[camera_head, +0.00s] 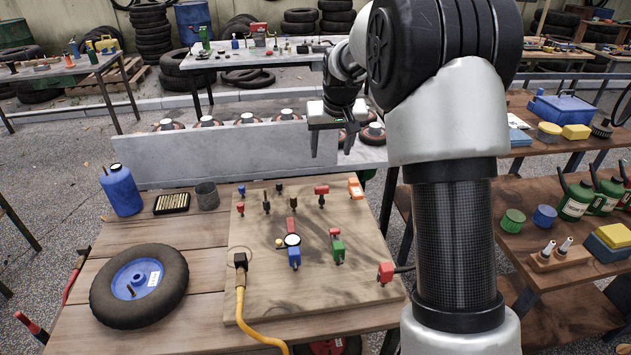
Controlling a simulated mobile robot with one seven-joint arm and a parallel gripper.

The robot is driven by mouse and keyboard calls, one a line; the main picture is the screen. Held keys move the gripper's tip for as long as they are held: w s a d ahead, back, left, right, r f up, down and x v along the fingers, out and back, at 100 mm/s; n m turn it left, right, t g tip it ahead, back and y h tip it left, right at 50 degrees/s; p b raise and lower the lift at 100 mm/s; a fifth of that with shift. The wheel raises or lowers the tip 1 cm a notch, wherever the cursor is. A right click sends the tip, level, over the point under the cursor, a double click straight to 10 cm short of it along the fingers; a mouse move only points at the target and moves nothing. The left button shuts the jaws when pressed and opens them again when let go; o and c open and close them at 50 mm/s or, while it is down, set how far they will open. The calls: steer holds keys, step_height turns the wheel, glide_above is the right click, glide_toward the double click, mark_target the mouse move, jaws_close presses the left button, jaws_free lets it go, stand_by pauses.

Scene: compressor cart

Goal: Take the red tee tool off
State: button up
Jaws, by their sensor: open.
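A red tee-shaped tool (322,190) with a dark stem stands upright near the back right of the wooden board (265,320). My gripper (332,146) is open and empty, with its fingers pointing down. In the picture it is above the red tee tool and apart from it, in front of the grey metal ledge; its exact height over the board cannot be told. Other red pieces on the board are a small one (240,208) at the left, one (335,233) above a green body, and a block (385,271) at the front right.
An orange block (356,188) stands close right of the red tee tool. A round gauge on a blue body (293,250) and a yellow hose (243,300) are nearer. A blue can (121,190) and a wheel (139,286) are at the left. A grey ledge (205,155) runs behind.

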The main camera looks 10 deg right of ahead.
glide_above(322, 188)
steer(key=s, duration=0.2)
step_height(322, 188, down, 13)
steer(key=x, duration=0.4)
steer(key=shift+s+f, duration=0.15)
steer(key=shift+f, duration=0.3)
steer(key=shift+w+f, duration=0.25)
steer(key=shift+f, duration=0.15)
steer(key=c, duration=1.1)
step_height(322, 188, up, 15)
steer(key=p, duration=0.3)
steer(key=shift+s, duration=0.1)
